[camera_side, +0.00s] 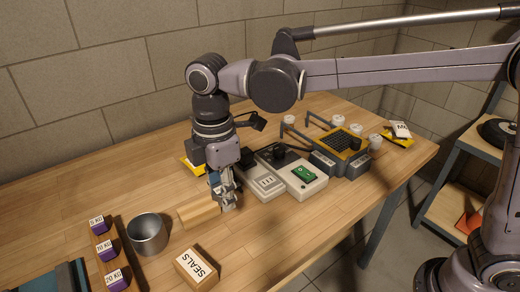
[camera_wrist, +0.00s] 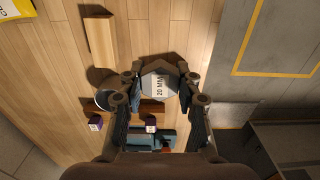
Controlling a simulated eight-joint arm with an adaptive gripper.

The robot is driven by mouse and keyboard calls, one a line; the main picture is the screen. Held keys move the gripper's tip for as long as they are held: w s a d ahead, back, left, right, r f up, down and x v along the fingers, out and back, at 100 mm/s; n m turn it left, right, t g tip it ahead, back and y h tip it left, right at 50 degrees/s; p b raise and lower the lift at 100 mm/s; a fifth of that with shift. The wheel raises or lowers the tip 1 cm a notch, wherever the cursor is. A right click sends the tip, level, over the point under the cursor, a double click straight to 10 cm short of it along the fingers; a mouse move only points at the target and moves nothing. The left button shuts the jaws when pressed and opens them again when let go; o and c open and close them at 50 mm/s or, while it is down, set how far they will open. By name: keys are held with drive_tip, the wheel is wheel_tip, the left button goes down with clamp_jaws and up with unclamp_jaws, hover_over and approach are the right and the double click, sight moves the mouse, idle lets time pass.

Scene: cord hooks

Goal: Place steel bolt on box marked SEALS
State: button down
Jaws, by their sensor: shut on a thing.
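The steel bolt shows in the wrist view as a grey six-sided head marked 20 MM (camera_wrist: 159,82). My gripper (camera_wrist: 158,88) is shut on it, with a finger on each side. In the side view my gripper (camera_side: 229,203) is low over the table, at the right end of a wooden block; the bolt is hard to make out there. The box marked SEALS (camera_side: 196,269) stands at the table's front, below and left of my gripper in the picture, its top bare. I cannot see the box in the wrist view.
A metal cup (camera_side: 148,234) stands left of the SEALS box. The wooden block (camera_side: 199,212) lies between cup and gripper. Purple weights (camera_side: 105,248) stand in a wooden rack at left. Grey devices (camera_side: 290,172) lie right of my gripper. Bare table lies between gripper and SEALS box.

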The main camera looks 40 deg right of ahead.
hover_over(194, 266)
wheel_tip(194, 266, down, 6)
drive_tip(key=shift+r, duration=0.1)
drive_tip(key=shift+f, duration=2.05)
drive_tip(key=shift+f, duration=0.1)
drive_tip(key=c, duration=0.9)
unclamp_jaws()
drive_tip(key=shift+c, duration=0.2)
